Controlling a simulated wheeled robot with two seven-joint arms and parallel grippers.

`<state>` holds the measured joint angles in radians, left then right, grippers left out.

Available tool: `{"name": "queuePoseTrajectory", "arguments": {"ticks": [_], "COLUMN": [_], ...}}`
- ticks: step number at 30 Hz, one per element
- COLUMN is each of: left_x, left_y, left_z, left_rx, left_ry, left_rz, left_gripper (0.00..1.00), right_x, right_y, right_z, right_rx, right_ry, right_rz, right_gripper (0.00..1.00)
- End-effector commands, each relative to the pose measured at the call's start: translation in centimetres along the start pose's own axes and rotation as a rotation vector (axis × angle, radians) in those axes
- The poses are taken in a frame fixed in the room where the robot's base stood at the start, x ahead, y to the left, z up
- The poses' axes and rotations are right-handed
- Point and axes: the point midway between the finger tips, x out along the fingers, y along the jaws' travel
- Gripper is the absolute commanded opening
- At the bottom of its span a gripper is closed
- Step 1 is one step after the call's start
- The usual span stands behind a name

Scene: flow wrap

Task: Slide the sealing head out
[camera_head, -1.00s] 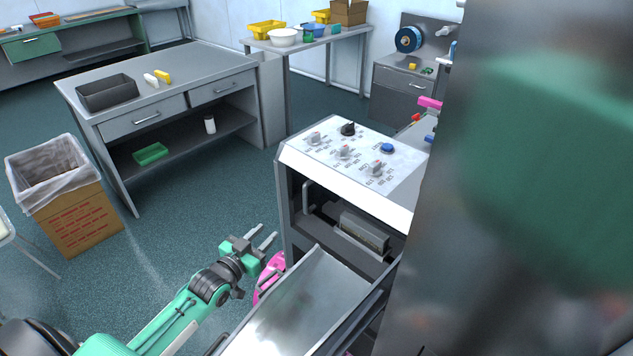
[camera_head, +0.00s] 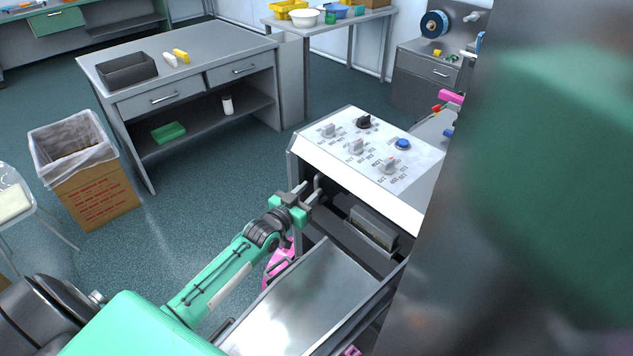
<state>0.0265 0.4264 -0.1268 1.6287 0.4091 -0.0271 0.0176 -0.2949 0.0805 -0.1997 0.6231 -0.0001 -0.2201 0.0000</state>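The sealing head (camera_head: 372,229) shows as a grey metal block inside the dark opening under the machine's white control panel. A grey bar handle (camera_head: 318,181) stands at the left end of that opening. My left gripper (camera_head: 309,191) is at this handle, its two fingers apart and pointing at it. I cannot tell whether the fingers touch the handle or are on both sides of it. My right gripper is not in view.
The control panel (camera_head: 372,160) with knobs and a blue button is just above the opening. A sloping metal chute (camera_head: 310,300) lies below it. A pink object (camera_head: 279,262) is beside the chute.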

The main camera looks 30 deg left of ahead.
Motion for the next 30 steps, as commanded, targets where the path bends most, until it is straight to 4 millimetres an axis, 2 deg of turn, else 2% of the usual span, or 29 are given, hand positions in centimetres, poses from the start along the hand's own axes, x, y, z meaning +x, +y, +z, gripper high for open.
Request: {"name": "queuePoseTrajectory", "arguments": {"ticks": [3, 9, 21, 26, 30], "left_x": [1.8, 3.5, 4.0, 4.0, 4.0], "left_y": [0.0, 0.0, 0.0, 0.0, 0.0], "left_z": [-0.2, -0.1, 0.0, 0.0, 0.0], "left_rx": [0.0, 0.0, 0.0, 0.0, 0.0], "left_ry": [0.002, 0.0, 0.0, 0.0, 0.0], "left_rz": [0.0, 0.0, 0.0, 0.0, 0.0], "left_gripper": [0.33, 0.33, 0.33, 0.02, 0.0], "right_x": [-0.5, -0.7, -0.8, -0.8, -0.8], "right_y": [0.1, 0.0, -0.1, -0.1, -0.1], "right_z": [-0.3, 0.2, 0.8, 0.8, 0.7], "right_rx": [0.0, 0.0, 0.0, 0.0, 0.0], "right_ry": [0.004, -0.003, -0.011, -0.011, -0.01], "right_rz": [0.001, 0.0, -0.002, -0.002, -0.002], "right_gripper": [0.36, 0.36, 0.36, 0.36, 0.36]}}
